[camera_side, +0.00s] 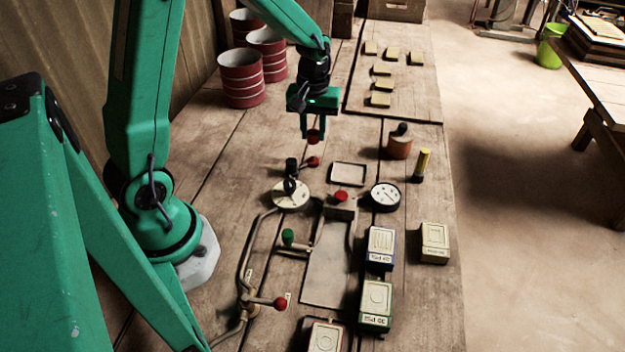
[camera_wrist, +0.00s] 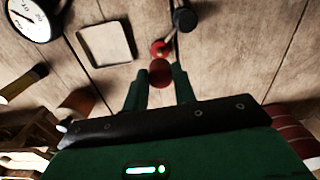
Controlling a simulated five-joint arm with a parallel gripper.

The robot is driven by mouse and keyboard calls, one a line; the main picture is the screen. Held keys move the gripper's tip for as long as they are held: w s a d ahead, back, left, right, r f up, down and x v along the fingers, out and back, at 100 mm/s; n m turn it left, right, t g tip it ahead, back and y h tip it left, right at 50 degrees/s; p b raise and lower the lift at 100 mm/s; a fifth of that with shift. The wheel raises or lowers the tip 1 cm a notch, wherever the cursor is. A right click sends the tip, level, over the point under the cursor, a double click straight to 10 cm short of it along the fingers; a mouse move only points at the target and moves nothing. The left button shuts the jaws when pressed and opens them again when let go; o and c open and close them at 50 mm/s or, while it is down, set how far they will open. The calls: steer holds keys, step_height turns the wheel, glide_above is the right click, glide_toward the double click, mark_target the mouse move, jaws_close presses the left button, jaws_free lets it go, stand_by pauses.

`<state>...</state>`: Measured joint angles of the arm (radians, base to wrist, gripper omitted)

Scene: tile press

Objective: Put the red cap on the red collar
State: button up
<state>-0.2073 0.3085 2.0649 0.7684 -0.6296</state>
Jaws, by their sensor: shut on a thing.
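My gripper (camera_side: 317,133) is shut on the red cap (camera_side: 313,137), held above the table. In the wrist view the cap (camera_wrist: 160,73) sits between the two green fingertips of the gripper (camera_wrist: 160,78). Just beyond it is a small red round part (camera_wrist: 160,48) joined by an arm to a black knob (camera_wrist: 185,19). In the side view this red part (camera_side: 312,162) is below the held cap, with clear space between them. Another red round top (camera_side: 341,196) sits on the press block. I cannot tell for certain which red part is the collar.
An empty square tray (camera_side: 348,174), a gauge (camera_side: 385,196) and a round cream plate (camera_side: 291,195) lie nearby. A brown cylinder (camera_side: 398,147) and yellow-black marker (camera_side: 421,165) stand at right. Red drums (camera_side: 241,80) stand at back left; several yellow tiles (camera_side: 382,70) lie on a board.

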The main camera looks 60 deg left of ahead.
mark_target(313, 132)
steer(key=shift+f, duration=2.45)
steer(key=shift+f, duration=0.55)
steer(key=o, duration=0.7)
steer(key=shift+c, duration=0.2)
steer(key=shift+r, duration=5.4)
steer(key=shift+r, duration=0.1)
